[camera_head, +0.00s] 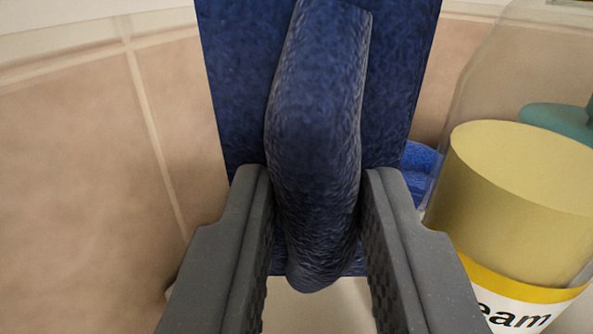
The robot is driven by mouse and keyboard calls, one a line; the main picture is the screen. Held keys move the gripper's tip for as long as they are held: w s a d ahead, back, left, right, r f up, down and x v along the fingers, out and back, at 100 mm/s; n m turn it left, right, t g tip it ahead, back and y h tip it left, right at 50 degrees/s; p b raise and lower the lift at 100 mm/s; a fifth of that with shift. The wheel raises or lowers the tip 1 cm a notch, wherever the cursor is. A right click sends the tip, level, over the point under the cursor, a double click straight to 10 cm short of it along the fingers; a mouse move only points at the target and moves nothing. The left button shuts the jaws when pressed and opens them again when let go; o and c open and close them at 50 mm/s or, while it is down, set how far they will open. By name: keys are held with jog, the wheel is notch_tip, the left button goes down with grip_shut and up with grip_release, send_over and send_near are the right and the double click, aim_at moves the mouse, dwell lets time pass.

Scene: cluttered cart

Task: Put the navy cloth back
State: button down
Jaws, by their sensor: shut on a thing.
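The navy cloth (315,130) is dark blue and textured. A thick fold of it sticks out toward the camera between the two grey fingers of my gripper (318,225). My gripper is shut on this fold, with one finger on each side. A flat, wide part of the cloth (235,75) spreads behind the fold and runs up out of the top of the picture. The cloth hides what is directly behind it.
A clear bottle (520,190) with yellowish contents and a yellow and white label stands close on the right. A bright blue thing (418,160) and a teal thing (560,120) show behind it, partly hidden. A tan tiled surface (90,180) fills the left.

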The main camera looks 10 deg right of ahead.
aim_at(301, 235)
jog(key=w, duration=0.4)
jog(key=shift+w+f+p, duration=0.2)
jog(key=shift+f+p, duration=0.05)
jog(key=shift+p, duration=0.05)
jog(key=shift+f+p, duration=0.4)
jog(key=shift+f, duration=1.3)
jog(key=shift+f, duration=0.1)
jog(key=c, duration=1.2)
grip_release()
jog(key=shift+c, duration=0.2)
jog(key=s+a+b, duration=0.1)
jog(key=s+b, duration=0.1)
jog(key=s, duration=1)
jog(key=shift+a, duration=0.35)
